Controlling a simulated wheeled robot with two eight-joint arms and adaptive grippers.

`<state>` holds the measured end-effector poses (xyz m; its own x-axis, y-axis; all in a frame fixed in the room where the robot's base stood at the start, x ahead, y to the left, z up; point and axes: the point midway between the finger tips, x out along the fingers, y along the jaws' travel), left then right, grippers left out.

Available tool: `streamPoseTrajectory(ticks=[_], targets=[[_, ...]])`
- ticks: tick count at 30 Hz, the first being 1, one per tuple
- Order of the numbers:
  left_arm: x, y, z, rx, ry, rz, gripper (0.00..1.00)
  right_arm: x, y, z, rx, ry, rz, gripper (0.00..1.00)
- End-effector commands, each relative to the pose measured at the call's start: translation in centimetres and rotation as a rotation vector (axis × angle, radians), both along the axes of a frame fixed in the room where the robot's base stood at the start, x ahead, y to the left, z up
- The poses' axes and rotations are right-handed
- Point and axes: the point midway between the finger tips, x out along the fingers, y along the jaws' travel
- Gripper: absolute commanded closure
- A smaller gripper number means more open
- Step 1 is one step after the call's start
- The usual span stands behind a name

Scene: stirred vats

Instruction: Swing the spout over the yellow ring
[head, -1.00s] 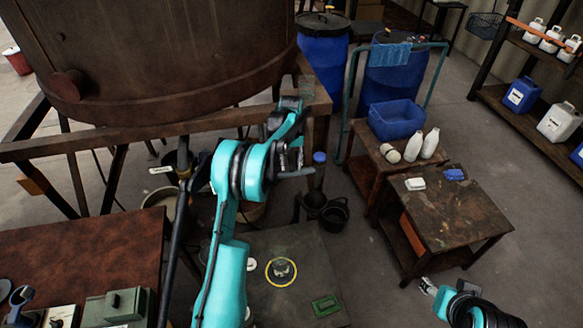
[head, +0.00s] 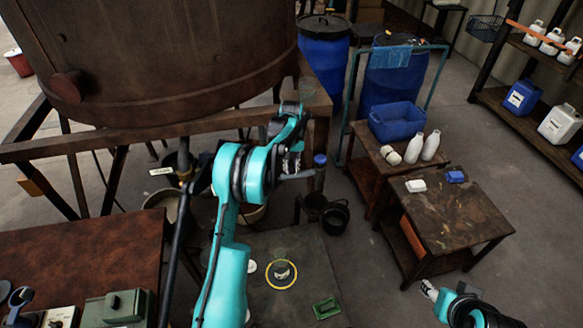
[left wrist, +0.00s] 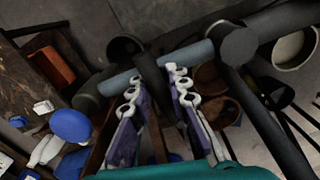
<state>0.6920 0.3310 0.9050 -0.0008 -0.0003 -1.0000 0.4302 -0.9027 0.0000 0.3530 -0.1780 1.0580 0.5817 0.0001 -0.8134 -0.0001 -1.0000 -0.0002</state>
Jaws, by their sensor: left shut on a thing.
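The yellow ring (head: 281,273) lies on a dark low surface (head: 300,245) in the lower middle, with a round grey piece inside it. My left gripper (head: 292,168) is above and beyond the ring. It is shut on a grey bar of the spout (head: 302,175), mostly hidden by the arm in the head view. In the left wrist view the bar (left wrist: 198,55) crosses between the fingertips (left wrist: 152,85) and meets a dark round pipe (left wrist: 238,45). The spout's outlet cannot be made out. My right gripper (head: 430,290) is at the lower right, away from the ring; its jaws are too small to judge.
A large rusty vat (head: 150,50) on a frame stands at the upper left. A green block (head: 326,308) lies near the ring. A wooden table (head: 450,215) stands at the right.

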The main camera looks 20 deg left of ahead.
Motion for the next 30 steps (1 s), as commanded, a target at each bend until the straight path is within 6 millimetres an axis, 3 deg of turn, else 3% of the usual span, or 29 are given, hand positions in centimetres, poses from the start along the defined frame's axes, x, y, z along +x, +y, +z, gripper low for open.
streamPoseTrajectory(ticks=[11, 30], targets=[[-1.2, -0.8, 0.0, 0.002, -0.002, -0.165, 1.0, 0.0, 0.0, -0.1, 0.0, 0.0, 0.0, 0.53], [-6.4, -1.7, 0.0, 0.002, -0.003, -0.757, 1.0, 0.0, 0.0, -0.5, 0.0, 0.0, 0.0, 0.53]])
